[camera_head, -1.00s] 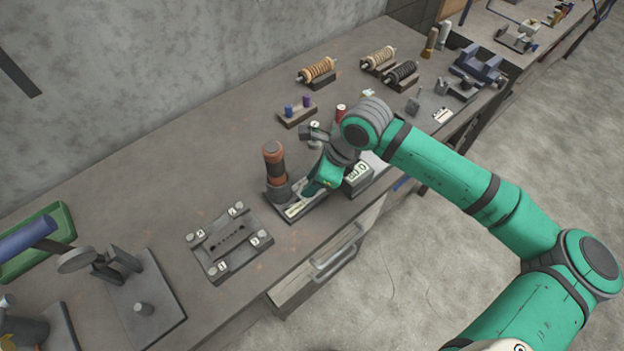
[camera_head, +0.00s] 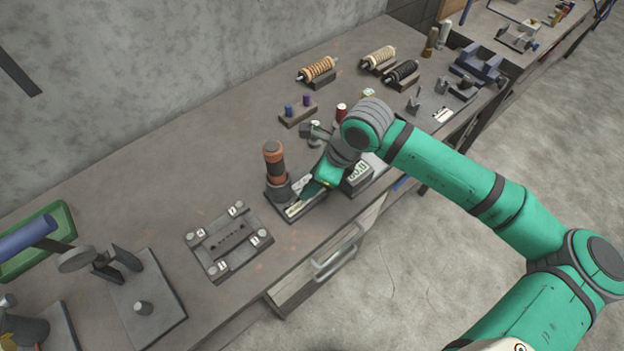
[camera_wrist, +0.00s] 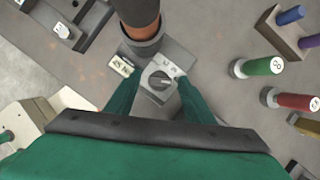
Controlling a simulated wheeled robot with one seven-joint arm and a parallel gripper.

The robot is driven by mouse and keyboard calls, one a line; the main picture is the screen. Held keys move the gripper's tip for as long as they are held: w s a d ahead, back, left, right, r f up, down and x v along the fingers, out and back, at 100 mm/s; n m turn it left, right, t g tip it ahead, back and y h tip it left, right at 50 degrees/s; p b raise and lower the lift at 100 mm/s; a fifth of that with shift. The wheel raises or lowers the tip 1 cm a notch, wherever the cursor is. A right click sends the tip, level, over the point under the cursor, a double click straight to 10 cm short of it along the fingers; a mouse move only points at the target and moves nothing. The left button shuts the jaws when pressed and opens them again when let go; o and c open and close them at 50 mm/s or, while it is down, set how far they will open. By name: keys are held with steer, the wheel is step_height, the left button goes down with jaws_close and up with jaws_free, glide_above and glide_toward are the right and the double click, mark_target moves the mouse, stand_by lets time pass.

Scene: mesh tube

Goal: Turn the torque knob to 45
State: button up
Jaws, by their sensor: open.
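The torque knob (camera_wrist: 160,82) is a round grey dial with a raised bar across it, on a grey block in the wrist view. My gripper (camera_wrist: 158,92) is open, with one green finger at each side of the knob; I cannot tell whether they touch it. In the head view my gripper (camera_head: 314,188) is low over the device base and hides the knob. An orange and dark upright cylinder (camera_head: 274,165) stands beside it, also in the wrist view (camera_wrist: 138,15).
A small label plate (camera_wrist: 122,66) lies left of the knob. A dark fixture plate (camera_head: 228,242) with numbered corners sits left on the bench.

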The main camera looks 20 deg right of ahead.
steer(key=v, duration=1)
steer(key=shift+r, duration=0.2)
